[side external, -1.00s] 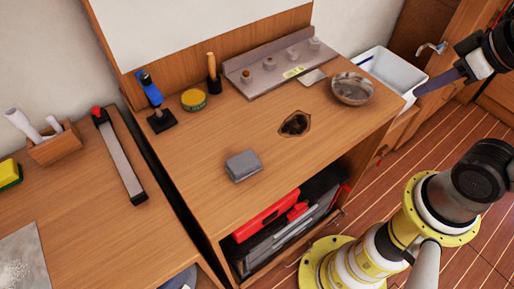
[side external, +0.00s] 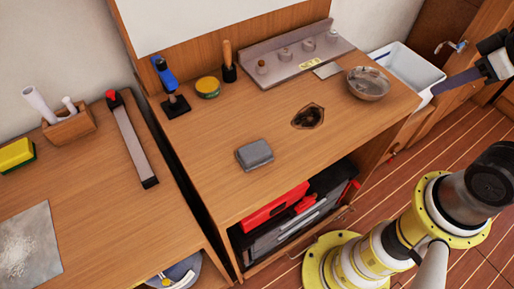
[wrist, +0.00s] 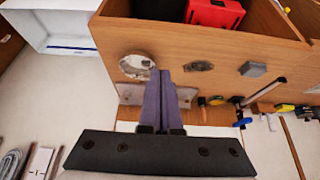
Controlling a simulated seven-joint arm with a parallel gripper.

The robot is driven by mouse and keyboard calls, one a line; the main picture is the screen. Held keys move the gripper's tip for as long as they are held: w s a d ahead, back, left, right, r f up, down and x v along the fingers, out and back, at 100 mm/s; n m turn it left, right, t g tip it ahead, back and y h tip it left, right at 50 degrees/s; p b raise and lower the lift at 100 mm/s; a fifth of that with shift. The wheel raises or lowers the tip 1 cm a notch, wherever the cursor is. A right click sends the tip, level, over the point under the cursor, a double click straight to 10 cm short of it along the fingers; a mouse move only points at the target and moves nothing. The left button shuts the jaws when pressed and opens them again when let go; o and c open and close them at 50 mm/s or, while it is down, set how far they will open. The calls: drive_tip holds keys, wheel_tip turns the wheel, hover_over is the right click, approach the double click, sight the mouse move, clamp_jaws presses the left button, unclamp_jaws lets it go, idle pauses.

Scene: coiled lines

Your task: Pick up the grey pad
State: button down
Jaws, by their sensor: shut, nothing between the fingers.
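The grey pad (side external: 255,155) lies flat on the wooden bench top, near its front edge, in the side external view. It also shows small in the wrist view (wrist: 253,69), to the upper right of my fingers. My gripper (side external: 445,88) is at the right edge of the side view, beyond the right end of the bench and well away from the pad. In the wrist view my gripper (wrist: 163,72) shows its two purple fingers together, with nothing between them. Nothing hides the pad.
A dark, ragged patch (side external: 308,117) and a bowl (side external: 368,83) lie right of the pad. A knobbed metal panel (side external: 297,55), yellow tin (side external: 207,87) and blue-handled tool (side external: 168,85) stand at the back. A red box (side external: 275,205) sits in the shelf below. Bench around the pad is clear.

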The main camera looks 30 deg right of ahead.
drive_tip(key=c, duration=1.6)
unclamp_jaws()
drive_tip(key=shift+c, duration=0.4)
unclamp_jaws()
